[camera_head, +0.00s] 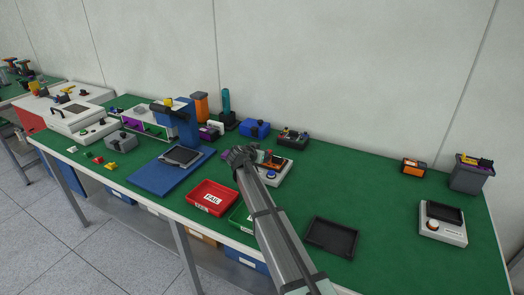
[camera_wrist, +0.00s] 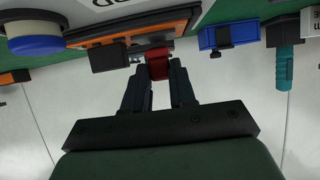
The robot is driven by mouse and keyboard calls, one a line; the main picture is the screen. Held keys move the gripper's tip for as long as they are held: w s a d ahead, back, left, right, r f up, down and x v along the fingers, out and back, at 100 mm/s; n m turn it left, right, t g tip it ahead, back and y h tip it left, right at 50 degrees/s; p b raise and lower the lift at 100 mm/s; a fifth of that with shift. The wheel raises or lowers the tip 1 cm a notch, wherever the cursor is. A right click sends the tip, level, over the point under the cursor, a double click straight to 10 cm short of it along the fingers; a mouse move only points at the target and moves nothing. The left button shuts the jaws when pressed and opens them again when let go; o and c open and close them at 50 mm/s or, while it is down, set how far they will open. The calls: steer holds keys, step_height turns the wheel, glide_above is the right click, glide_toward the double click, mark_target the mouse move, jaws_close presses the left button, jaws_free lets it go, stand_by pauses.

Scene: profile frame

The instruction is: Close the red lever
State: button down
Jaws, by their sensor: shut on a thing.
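The red lever (camera_wrist: 157,66) shows in the wrist view, on the edge of an orange-framed dark panel (camera_wrist: 140,30). My gripper (camera_wrist: 158,77) is shut on the lever, with one dark finger on each side of it. In the head view my gripper (camera_head: 240,157) reaches over the green table at the left side of a pale box with a blue button (camera_head: 270,174). There the lever is hidden or too small to make out. The wrist picture appears upside down, and I cannot tell the lever's exact angle.
A red FAIL tray (camera_head: 212,198) lies left of my arm, and a green tray (camera_head: 240,219) is partly behind it. A blue stand (camera_head: 160,175) is farther left. A black tray (camera_head: 331,237) lies to the right. The table's right middle (camera_head: 350,185) is clear.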

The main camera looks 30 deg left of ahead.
steer(key=shift+s+f, duration=0.3)
steer(key=shift+f, duration=0.5)
steer(key=c, duration=0.9)
jaws_free()
steer(key=shift+r, duration=0.15)
steer(key=shift+w, duration=0.1)
steer(key=v, duration=1.4)
steer(key=shift+f, duration=0.3)
